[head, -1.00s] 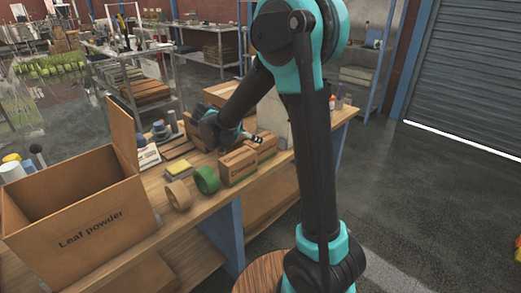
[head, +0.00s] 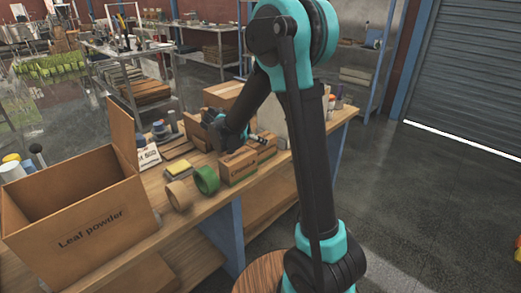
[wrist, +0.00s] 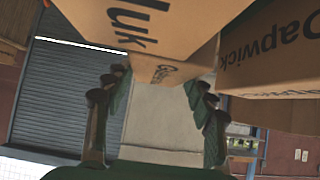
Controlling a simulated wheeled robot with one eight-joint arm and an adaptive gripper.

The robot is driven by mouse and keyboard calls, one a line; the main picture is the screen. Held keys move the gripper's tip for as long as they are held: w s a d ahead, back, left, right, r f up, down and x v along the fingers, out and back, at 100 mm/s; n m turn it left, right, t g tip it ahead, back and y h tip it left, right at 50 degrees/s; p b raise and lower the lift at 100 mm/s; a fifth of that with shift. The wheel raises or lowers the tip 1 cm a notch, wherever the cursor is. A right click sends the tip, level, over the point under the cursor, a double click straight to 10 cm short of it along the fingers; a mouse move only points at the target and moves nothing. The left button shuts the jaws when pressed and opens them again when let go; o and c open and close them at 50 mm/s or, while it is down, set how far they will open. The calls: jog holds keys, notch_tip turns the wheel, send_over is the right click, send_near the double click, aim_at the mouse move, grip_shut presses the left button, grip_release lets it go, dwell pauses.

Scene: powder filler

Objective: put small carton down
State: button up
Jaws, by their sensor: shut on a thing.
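My gripper (head: 253,137) is low over the workbench, behind the green tape roll and beside the small brown cartons. In the wrist view, my gripper (wrist: 158,85) has its two fingers on either side of a small brown carton (wrist: 165,69) with dark print, and is shut on it. In the head view, a brown carton (head: 264,151) shows just below the fingertips, partly hidden; it looks like the held one. Another printed carton (head: 238,167) stands in front of it on the bench. I cannot tell whether the held carton touches the bench.
A large open box marked Leaf powder (head: 95,232) stands at the left. A green tape roll (head: 206,180), a tan tape roll (head: 179,194) and a yellow sponge (head: 178,169) lie on the workbench (head: 186,222). A larger carton (head: 222,94) stands behind my gripper.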

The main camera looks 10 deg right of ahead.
grip_shut()
